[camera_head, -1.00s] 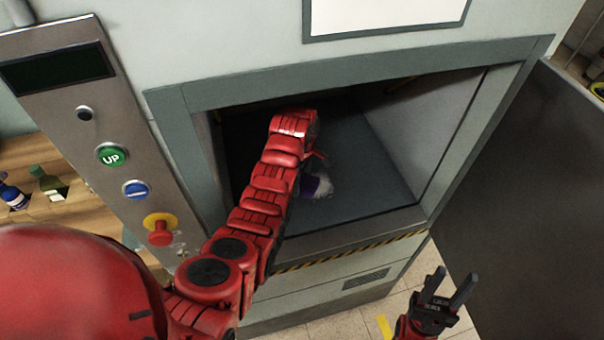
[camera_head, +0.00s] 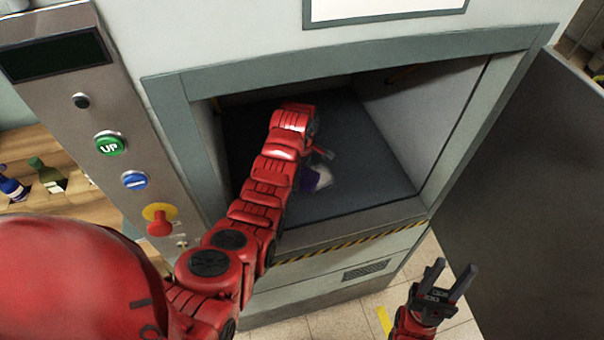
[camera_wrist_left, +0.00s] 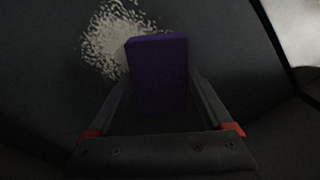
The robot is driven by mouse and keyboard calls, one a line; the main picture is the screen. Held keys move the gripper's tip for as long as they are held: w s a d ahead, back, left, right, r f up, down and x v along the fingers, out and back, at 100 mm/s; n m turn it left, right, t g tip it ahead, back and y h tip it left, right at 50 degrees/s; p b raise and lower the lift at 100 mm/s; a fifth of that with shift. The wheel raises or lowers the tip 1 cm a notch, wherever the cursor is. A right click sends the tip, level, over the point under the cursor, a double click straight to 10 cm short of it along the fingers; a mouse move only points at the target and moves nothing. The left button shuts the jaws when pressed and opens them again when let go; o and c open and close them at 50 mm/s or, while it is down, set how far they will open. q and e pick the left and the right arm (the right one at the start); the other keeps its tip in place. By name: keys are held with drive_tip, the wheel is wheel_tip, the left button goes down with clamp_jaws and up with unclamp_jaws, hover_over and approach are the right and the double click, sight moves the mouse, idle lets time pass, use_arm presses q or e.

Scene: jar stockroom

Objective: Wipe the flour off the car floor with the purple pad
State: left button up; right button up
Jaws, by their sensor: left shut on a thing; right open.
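The purple pad (camera_wrist_left: 157,62) is held between the fingers of my left gripper (camera_wrist_left: 155,85), which is shut on it inside the car. In the head view a bit of the purple pad (camera_head: 308,181) shows beside my arm, which hides most of that gripper. White flour (camera_wrist_left: 112,38) lies scattered on the dark car floor (camera_wrist_left: 45,95), just beyond and left of the pad in the wrist view. The flour (camera_head: 323,177) also shows in the head view, right beside the pad. I cannot tell whether the pad touches the floor. My right gripper (camera_head: 452,277) is open and empty outside the car.
The car opening has a grey frame (camera_head: 175,118) and a sill with a striped edge (camera_head: 365,236). A dark open door (camera_head: 540,190) stands at the right. A control panel (camera_head: 100,125) with buttons is at the left. Bottles (camera_head: 47,178) stand on a wooden surface behind it.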

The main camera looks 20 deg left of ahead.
use_arm(q)
drive_tip(key=shift+f+b, duration=0.5)
drive_tip(key=shift+f, duration=0.4)
